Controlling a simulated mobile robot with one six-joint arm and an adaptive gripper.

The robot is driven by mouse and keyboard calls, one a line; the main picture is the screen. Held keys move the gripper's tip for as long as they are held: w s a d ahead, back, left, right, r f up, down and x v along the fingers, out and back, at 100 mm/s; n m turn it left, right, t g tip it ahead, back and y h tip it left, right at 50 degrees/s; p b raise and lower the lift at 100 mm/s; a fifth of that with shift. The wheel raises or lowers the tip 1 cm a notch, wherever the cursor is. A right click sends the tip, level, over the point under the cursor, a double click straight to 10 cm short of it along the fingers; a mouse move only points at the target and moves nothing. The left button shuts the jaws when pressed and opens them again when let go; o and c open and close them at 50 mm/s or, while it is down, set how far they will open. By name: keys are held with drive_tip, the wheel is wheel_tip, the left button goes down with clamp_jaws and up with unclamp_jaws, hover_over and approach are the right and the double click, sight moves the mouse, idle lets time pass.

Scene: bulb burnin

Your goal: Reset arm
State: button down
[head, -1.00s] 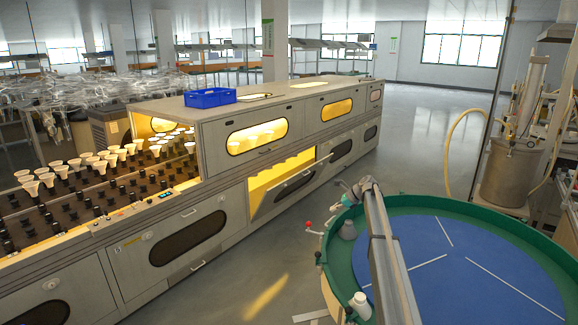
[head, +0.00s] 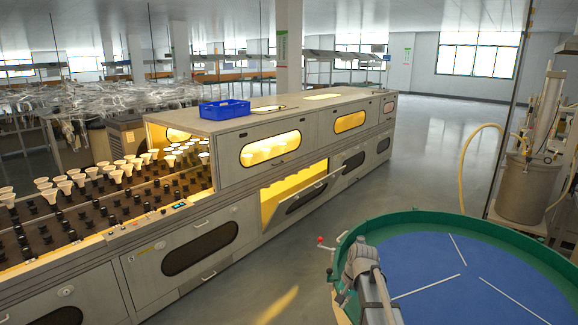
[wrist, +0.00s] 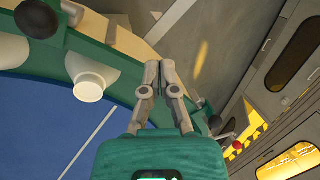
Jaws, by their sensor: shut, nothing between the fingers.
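My gripper (wrist: 160,72) shows in the wrist view with its two fingers together and nothing between them. It is over the green rim (wrist: 150,112) of the round blue-topped table. In the head view my arm stands over the left side of this table (head: 440,250), and I cannot make out the fingers there. A white round-ended object (wrist: 88,84) is at the rim, left of my gripper and apart from it.
The long grey machine (head: 215,235) carries rows of white bulbs (head: 115,172) and has an open lit flap (head: 303,198). A blue crate (head: 224,109) sits on top. A red-knobbed lever (head: 321,241) sticks out at the table's left. Floor (head: 420,160) beyond the table is clear.

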drive_tip(key=s+n+h, duration=0.2)
drive_tip(key=s+n, duration=0.4)
drive_tip(key=s, duration=1)
drive_tip(key=shift+s+d+r+h+p, duration=0.25)
drive_tip(key=shift+s+d+h+p, duration=0.05)
drive_tip(key=shift+s+h+p, duration=0.1)
drive_tip(key=c, duration=1.4)
unclamp_jaws()
